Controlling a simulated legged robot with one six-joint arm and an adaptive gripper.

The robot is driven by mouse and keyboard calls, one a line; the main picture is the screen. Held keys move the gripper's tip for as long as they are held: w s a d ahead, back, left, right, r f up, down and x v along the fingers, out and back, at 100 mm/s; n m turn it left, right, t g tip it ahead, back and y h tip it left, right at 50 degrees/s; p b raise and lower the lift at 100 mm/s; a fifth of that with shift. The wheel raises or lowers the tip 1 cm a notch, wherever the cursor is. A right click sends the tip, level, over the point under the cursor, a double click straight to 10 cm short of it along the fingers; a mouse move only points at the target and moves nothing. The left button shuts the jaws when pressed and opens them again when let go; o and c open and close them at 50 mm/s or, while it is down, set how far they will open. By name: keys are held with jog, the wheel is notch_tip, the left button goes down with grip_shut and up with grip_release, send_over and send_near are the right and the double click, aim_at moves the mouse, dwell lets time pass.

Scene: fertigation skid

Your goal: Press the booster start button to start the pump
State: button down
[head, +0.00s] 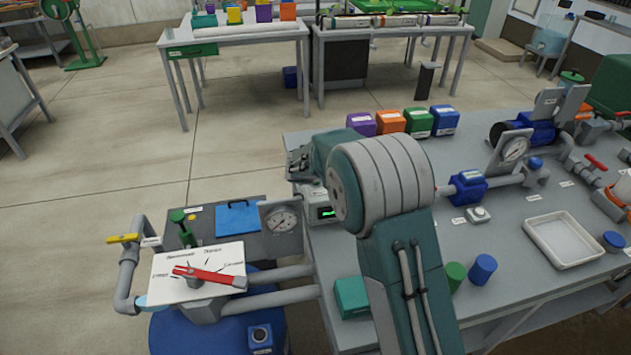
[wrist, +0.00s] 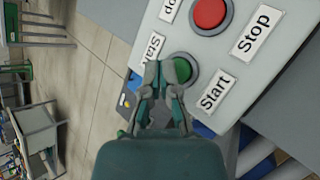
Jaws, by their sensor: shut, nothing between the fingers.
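In the wrist view, the green start button (wrist: 184,70) sits in a grey ring on a light panel (wrist: 250,70), beside a label reading "Start". A red stop button (wrist: 209,12) is above it, beside a "Stop" label. My gripper (wrist: 160,74) is shut and empty. Its fingertips overlap the left edge of the green button's ring in the picture; I cannot tell whether they touch it. In the head view, my arm hides the gripper and the button panel.
In the head view, a grey bench (head: 510,270) on the right carries pipes, a white tray (head: 563,240), a blue cup (head: 483,268) and several coloured boxes. On the left stand a selector plate with a red lever (head: 210,276) and a gauge (head: 281,219). Open floor lies behind.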

jog(key=shift+s+f, duration=0.1)
jog(key=shift+f, duration=0.65)
dwell(1.0)
jog(key=shift+r, duration=0.8)
jog(key=shift+r, duration=2.55)
